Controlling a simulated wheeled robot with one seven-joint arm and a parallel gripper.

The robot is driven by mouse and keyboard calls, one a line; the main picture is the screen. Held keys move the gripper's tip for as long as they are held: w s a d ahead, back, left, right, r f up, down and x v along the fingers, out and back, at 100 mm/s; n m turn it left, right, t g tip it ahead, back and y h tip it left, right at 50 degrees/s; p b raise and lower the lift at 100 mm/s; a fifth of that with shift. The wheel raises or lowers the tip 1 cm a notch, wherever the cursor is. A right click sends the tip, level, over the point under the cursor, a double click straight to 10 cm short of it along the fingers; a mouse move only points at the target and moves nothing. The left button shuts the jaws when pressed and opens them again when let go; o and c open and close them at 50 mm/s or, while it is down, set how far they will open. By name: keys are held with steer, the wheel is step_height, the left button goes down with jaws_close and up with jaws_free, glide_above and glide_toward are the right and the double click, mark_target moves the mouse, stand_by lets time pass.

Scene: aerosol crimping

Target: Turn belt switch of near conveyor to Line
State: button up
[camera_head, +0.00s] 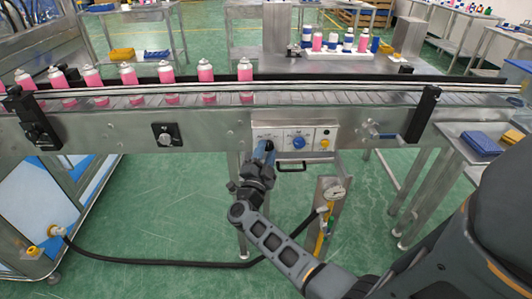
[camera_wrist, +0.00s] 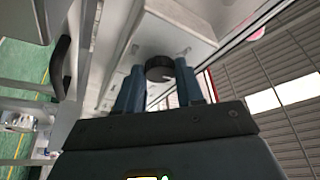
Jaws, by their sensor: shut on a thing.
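The near conveyor (camera_head: 200,125) runs across the head view, with a control panel (camera_head: 309,132) on its front side. The panel carries a blue knob (camera_head: 298,142), a small yellow knob (camera_head: 325,143) and, at its left, a dark switch mostly hidden by my gripper (camera_head: 264,152). In the wrist view, my gripper's two blue fingers (camera_wrist: 160,88) are shut on a round black knob (camera_wrist: 159,68) with a pale mark on its face. The knob sits on a light panel. The switch's label cannot be read.
Several pink cans (camera_head: 205,71) stand in a row on the belt at the left. A handle (camera_head: 291,166) juts out below the panel. A gauge stand (camera_head: 331,192) with a hose is below it to the right. A side table (camera_head: 480,155) with blue and yellow items is at the right.

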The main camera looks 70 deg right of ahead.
stand_by(0.3)
steer(key=o, duration=1)
steer(key=shift+o, duration=0.2)
steer(key=b+v, duration=0.1)
steer(key=v, duration=0.6)
steer(key=shift+a, duration=0.4)
steer(key=shift+s+a+f, duration=0.1)
steer(key=s+a+r+n+t+y, duration=0.4)
steer(key=s+a+n+y, duration=0.3)
steer(key=a+n, duration=0.2)
steer(key=s+a+r+n+t+y, duration=0.4)
steer(key=s+a+n+y, duration=0.3)
steer(key=a+n, duration=0.2)
steer(key=s+a+r+n+t+y, duration=0.4)
steer(key=a+n, duration=0.5)
steer(key=a, duration=0.3)
steer(key=s+t+y, duration=0.1)
steer(key=s+y, duration=0.1)
steer(key=s, duration=0.1)
steer(key=shift+s+a+r+y, duration=0.2)
steer(key=shift+s+a+y, duration=0.1)
steer(key=shift+a+y, duration=0.1)
